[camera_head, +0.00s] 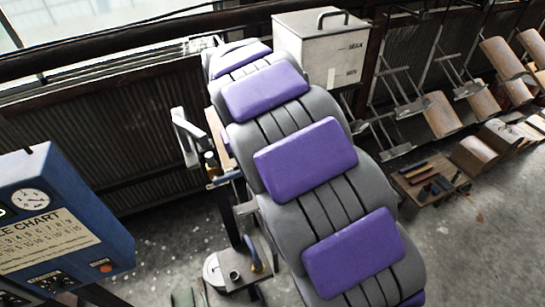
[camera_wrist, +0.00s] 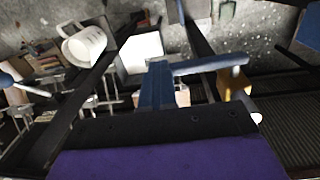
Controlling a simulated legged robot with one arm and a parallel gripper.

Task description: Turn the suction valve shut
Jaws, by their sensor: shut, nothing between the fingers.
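In the wrist view, a blue lever (camera_wrist: 215,66) lies roughly level beside a yellow block (camera_wrist: 236,84). My gripper (camera_wrist: 157,70) seems to be the narrow blue shape at the centre of the wrist view, shut and empty, close to the lever's left end. I cannot tell whether they touch. In the head view the fingers cannot be made out.
A blue cabinet with a dial and chart (camera_head: 60,225) stands at lower left. A pale lidded bin (camera_head: 322,48) with a handle stands at the top. A board of tools (camera_head: 430,184) and several metal hangers (camera_head: 402,90) are at right. Bare floor (camera_head: 470,245) lies at lower right.

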